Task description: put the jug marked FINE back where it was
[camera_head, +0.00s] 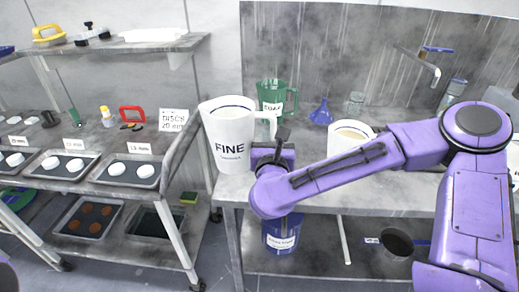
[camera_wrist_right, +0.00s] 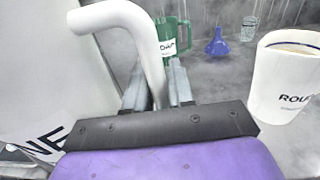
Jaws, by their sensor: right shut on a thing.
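The white jug marked FINE (camera_head: 226,135) stands upright at the left end of the grey bench (camera_head: 310,190). I cannot tell whether its base touches the bench or hangs just above it. My right gripper (camera_head: 279,139) is shut on its handle, on the jug's right side. In the right wrist view the jug's white body (camera_wrist_right: 45,75) fills the left, and the handle passes between the fingers of the right gripper (camera_wrist_right: 158,85). My left gripper is not in view.
Another white jug (camera_head: 347,136), its label starting "ROU" in the right wrist view (camera_wrist_right: 285,75), stands behind my right arm. A green jug (camera_head: 277,97), blue funnel (camera_head: 321,113) and glass jar (camera_head: 354,103) stand further back. A cart with trays of white discs (camera_head: 131,168) is at left.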

